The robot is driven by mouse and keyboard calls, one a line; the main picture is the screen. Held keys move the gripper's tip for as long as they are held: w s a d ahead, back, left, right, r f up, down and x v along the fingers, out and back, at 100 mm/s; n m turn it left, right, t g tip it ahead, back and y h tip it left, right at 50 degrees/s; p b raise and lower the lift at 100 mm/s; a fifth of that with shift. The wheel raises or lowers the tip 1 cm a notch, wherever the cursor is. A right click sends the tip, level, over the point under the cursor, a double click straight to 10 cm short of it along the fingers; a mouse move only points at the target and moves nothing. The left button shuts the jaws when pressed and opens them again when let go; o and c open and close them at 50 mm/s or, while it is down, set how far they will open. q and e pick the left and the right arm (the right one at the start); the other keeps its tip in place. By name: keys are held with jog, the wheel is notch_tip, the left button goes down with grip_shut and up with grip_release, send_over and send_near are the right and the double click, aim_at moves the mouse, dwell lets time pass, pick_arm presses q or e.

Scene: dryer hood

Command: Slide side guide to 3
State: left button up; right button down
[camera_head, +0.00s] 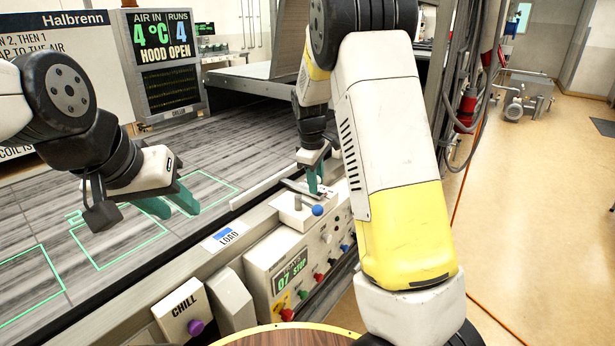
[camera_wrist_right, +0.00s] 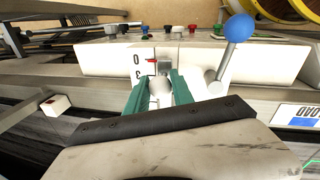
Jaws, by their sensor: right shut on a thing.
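My right gripper (camera_head: 316,184) is at the white housing beside the conveyor. In the right wrist view its green fingers (camera_wrist_right: 160,88) are shut on a pale, rounded side guide knob (camera_wrist_right: 161,87); they partly hide it. A scale (camera_wrist_right: 137,66) beside the knob shows 0 and 3, with a red pointer (camera_wrist_right: 152,60) close to the 0. The likely side guide, a pale rail (camera_head: 262,187), runs along the conveyor's near edge in the head view. My left gripper (camera_head: 172,206) is open and empty above the conveyor, its fingers apart.
A blue-balled lever (camera_wrist_right: 238,28) stands close beside my right gripper; its ball also shows in the head view (camera_head: 317,210). The control panel (camera_head: 290,268) has several coloured knobs. A CHILL box (camera_head: 183,309) is nearer. The outlined conveyor surface (camera_head: 60,235) is clear.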

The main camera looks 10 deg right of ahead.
aim_at(307, 189)
dwell(0.3)
jog(key=shift+w+a, duration=1.1)
jog(key=shift+w, duration=0.05)
jog(key=c, duration=1.1)
grip_release()
jog(key=shift+s, duration=0.1)
notch_tip(307, 189, up, 8)
jog(key=s, duration=0.1)
jog(key=shift+a+f, duration=0.15)
jog(key=shift+a, duration=0.2)
jog(key=shift+s, duration=0.15)
